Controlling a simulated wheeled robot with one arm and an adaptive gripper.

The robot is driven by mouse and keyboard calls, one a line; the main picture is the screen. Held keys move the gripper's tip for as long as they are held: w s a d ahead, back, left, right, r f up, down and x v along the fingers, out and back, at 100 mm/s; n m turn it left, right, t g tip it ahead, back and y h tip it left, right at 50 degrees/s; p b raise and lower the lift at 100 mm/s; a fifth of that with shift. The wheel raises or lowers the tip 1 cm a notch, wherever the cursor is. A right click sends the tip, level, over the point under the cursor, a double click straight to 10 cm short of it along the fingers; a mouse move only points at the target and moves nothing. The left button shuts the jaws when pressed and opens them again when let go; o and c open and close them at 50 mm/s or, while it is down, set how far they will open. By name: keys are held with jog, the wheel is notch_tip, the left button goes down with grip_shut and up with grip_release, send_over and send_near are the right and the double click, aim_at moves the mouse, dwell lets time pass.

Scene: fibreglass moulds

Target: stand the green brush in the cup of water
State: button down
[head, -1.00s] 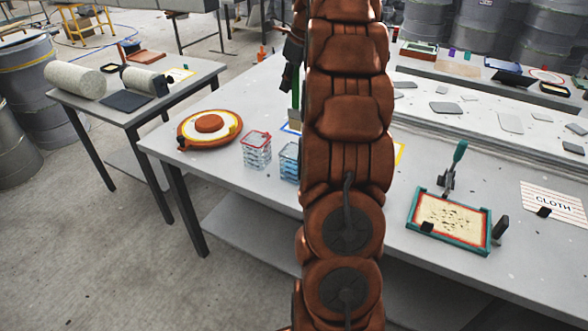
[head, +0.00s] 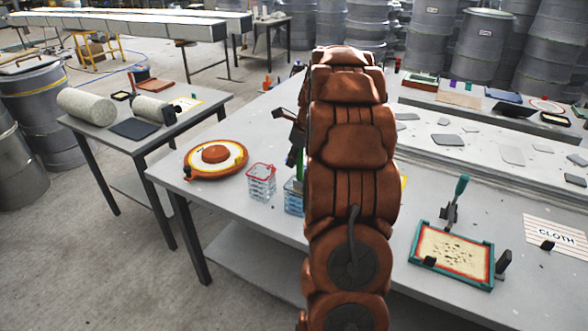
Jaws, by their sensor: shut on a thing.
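My gripper (head: 294,140) shows only in part, as dark links at the left edge of my arm. It is shut on the green brush (head: 292,157), of which a narrow green strip shows beside the arm. A clear cup with a blue tint (head: 293,197) stands on the table below the brush, partly hidden by my arm. A clear cup with a red rim (head: 261,182) stands to its left. I cannot tell which cup holds water, nor whether the brush's lower end is inside the blue-tinted cup or in front of or behind it.
A round orange and white mould (head: 216,157) lies left of the cups. A teal-framed tray (head: 452,254), an upright teal-handled tool (head: 456,200) and a cloth sheet (head: 555,240) lie on the right. A side table (head: 190,125) with rolls stands at left.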

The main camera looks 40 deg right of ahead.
aim_at(300, 173)
jog(key=shift+f+p, duration=0.55)
jog(key=shift+f, duration=1.9)
jog(key=c, duration=1.2)
grip_release()
